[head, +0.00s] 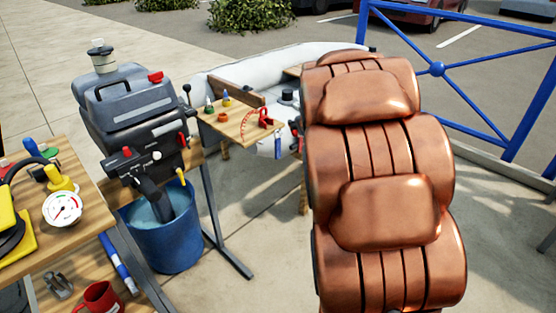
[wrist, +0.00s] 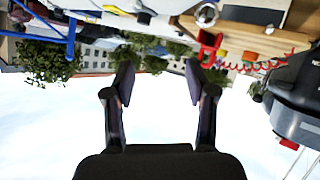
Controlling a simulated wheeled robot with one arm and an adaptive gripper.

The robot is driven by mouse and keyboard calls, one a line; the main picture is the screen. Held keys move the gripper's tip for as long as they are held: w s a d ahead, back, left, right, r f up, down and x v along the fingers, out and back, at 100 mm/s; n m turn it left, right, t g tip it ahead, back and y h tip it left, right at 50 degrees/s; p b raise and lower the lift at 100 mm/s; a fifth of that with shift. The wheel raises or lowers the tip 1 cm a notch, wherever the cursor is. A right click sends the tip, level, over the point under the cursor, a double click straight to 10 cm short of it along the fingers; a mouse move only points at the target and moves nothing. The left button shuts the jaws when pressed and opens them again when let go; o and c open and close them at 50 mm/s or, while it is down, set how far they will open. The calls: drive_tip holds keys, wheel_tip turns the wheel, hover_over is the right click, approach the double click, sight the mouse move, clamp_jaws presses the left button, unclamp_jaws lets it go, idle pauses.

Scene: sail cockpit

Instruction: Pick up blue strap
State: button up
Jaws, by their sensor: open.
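A short blue strip (head: 277,147) hangs below the right part of a small wooden shelf in the head view. It is small, and I cannot tell for sure that it is the blue strap. My gripper (wrist: 158,78) shows in the wrist view with its two dark fingers spread wide and nothing between them. It is not visible in the head view. The wrist view is upside down, with bright sky at the bottom, and I cannot make out the strap there for certain.
An outboard motor (head: 130,110) stands over a blue bucket (head: 165,235). The wooden shelf (head: 225,123) holds small items beside a pale inflatable boat (head: 228,75). A blue railing (head: 470,95) runs at right. A workbench (head: 75,215) stands left.

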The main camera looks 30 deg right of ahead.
drive_tip(key=w+d+f+n+t+y+b, duration=0.2)
drive_tip(key=w+f+t+y+b, duration=0.15)
drive_tip(key=f+b, duration=0.2)
drive_tip(key=n+t+y+b, duration=0.2)
drive_tip(key=t+y+b, duration=0.1)
drive_tip(key=y+b, duration=0.3)
approach(279, 144)
drive_tip(key=d+x, duration=0.1)
drive_tip(key=x, duration=0.2)
drive_tip(key=shift+w+a+r+g, duration=0.15)
drive_tip(key=shift+w+a, duration=0.25)
drive_tip(key=shift+w, duration=0.2)
drive_tip(key=shift+w+a+r+g, duration=0.1)
drive_tip(key=shift+w+a+r, duration=0.1)
drive_tip(key=shift+w+a, duration=0.25)
drive_tip(key=x, duration=0.1)
drive_tip(key=b+x, duration=0.1)
drive_tip(key=x, duration=0.1)
drive_tip(key=b+x, duration=0.1)
drive_tip(key=shift+w+f, duration=0.35)
drive_tip(key=shift+w, duration=0.3)
drive_tip(key=shift+r, duration=0.1)
clamp_jaws()
